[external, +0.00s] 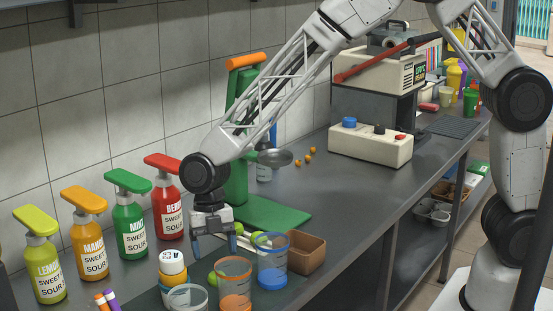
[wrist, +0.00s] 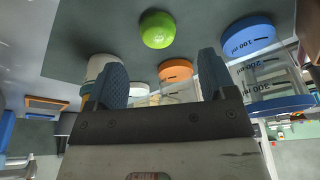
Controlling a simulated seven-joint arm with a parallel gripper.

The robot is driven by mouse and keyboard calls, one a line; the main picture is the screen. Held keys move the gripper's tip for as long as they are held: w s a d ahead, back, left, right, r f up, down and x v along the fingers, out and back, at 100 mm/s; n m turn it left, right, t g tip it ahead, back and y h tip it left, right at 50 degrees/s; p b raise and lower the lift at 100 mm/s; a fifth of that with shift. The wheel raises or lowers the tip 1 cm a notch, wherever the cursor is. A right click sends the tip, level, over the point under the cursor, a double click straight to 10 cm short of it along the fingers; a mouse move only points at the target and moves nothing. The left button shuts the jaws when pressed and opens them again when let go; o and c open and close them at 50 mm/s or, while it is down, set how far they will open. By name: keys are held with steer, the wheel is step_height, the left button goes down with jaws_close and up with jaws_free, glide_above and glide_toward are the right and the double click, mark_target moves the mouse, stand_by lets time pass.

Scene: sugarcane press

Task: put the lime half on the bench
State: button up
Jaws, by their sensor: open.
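My gripper (external: 214,247) points down with its jaws open and empty, low over the front of the bench (external: 345,190). Its two blue fingers also show in the wrist view (wrist: 162,78). A round green lime piece (wrist: 158,30) lies on a dark surface beyond the fingertips, apart from them. From this side I cannot tell whether it is a half or whole. In the external view, a green piece (external: 213,278) shows below my gripper, partly hidden by an orange-banded cup.
A brown box (external: 306,252) is on the right. Sauce bottles (external: 131,226) line the wall. A green press (external: 236,165) stands behind. The bench's middle right is clear.

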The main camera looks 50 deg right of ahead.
steer(key=shift+s+f, duration=0.1)
steer(key=shift+f, duration=0.2)
steer(key=shift+a+f, duration=0.1)
steer(key=shift+x, duration=2.5)
steer(key=shift+c, duration=0.2)
steer(key=c, duration=1)
steer(key=shift+r, duration=5)
